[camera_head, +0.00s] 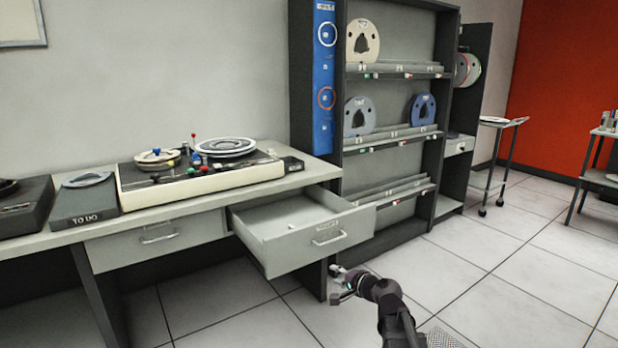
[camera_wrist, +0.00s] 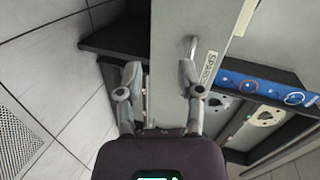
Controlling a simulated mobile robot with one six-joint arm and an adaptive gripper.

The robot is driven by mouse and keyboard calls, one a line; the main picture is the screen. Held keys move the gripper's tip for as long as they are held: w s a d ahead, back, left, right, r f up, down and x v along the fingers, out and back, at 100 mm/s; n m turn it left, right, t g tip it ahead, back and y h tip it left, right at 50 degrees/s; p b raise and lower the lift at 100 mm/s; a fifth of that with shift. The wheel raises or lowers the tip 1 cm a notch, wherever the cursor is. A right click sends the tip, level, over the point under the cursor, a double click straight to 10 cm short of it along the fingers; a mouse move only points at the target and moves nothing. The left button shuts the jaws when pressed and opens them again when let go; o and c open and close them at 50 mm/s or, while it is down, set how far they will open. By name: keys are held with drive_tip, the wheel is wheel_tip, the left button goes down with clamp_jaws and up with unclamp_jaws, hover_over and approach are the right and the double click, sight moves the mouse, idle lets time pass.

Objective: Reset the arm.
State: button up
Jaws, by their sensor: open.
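My gripper (camera_head: 342,284) is low in the head view, just below and in front of the pulled-out drawer (camera_head: 290,216). Its dark arm reaches up from the bottom edge of the picture. In the wrist view my gripper (camera_wrist: 160,78) has its two fingers apart with nothing held between them. The drawer front (camera_wrist: 216,22) with its handle (camera_wrist: 192,50) and a label shows beyond the fingers. The fingers look apart from the handle; the exact gap cannot be told.
The drawer sticks out from the desk (camera_head: 215,196), which carries a reel machine (camera_head: 200,180) and a TO DO tray (camera_head: 84,204). A dark shelf (camera_head: 392,150) with reels stands behind. A second drawer (camera_head: 155,238) is shut.

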drive_tip(key=s+d+f+n+g+h, duration=0.1)
drive_tip(key=s+f+n+g+h, duration=0.2)
drive_tip(key=s+f+n+g, duration=0.6)
drive_tip(key=s+d+f+g+h, duration=0.1)
drive_tip(key=s+d+f+h, duration=0.2)
drive_tip(key=s, duration=0.4)
drive_tip(key=s+d+g+h, duration=0.2)
drive_tip(key=s+d+h, duration=0.1)
drive_tip(key=s+d, duration=0.3)
wheel_tip(320, 180, up, 35)
drive_tip(key=s+a+p, duration=0.1)
drive_tip(key=p, duration=3.5)
drive_tip(key=shift+a, duration=0.15)
